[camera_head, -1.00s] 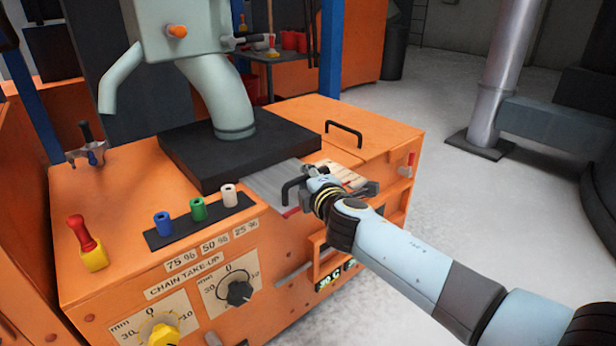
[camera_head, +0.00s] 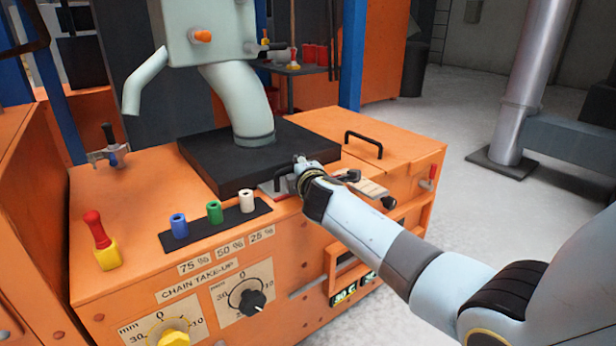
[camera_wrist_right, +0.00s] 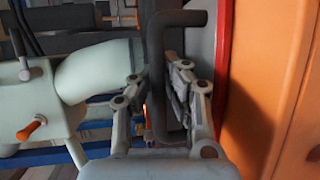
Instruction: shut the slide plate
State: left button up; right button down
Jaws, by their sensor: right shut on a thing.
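The slide plate (camera_head: 268,188) is a flat metal plate with a red front edge; only a short strip shows in front of the black block (camera_head: 235,178), the rest being under it. Its black bar handle (camera_head: 283,178) stands at that front edge. My right gripper (camera_head: 298,172) is at the handle and partly hides it. In the right wrist view the dark handle bar (camera_wrist_right: 156,85) runs between the two fingers of my right gripper (camera_wrist_right: 158,90), which is shut on it. The plate's red edge (camera_wrist_right: 222,60) shows beside it. My left gripper is out of view.
A pale green spout (camera_head: 240,105) rises from the block. Blue, green and white sockets (camera_head: 214,213) sit left of the plate. A second black handle (camera_head: 364,144) is on the orange cabinet top behind my right arm. A red-yellow lever (camera_head: 100,240) stands front left.

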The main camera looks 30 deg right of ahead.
jog(key=shift+w+r, duration=0.1)
jog(key=c, duration=1.3)
grip_release()
jog(key=shift+a, duration=0.1)
jog(key=shift+s, duration=0.25)
jog(key=v, duration=1.1)
jog(key=shift+s+a, duration=0.15)
jog(key=shift+s, duration=0.1)
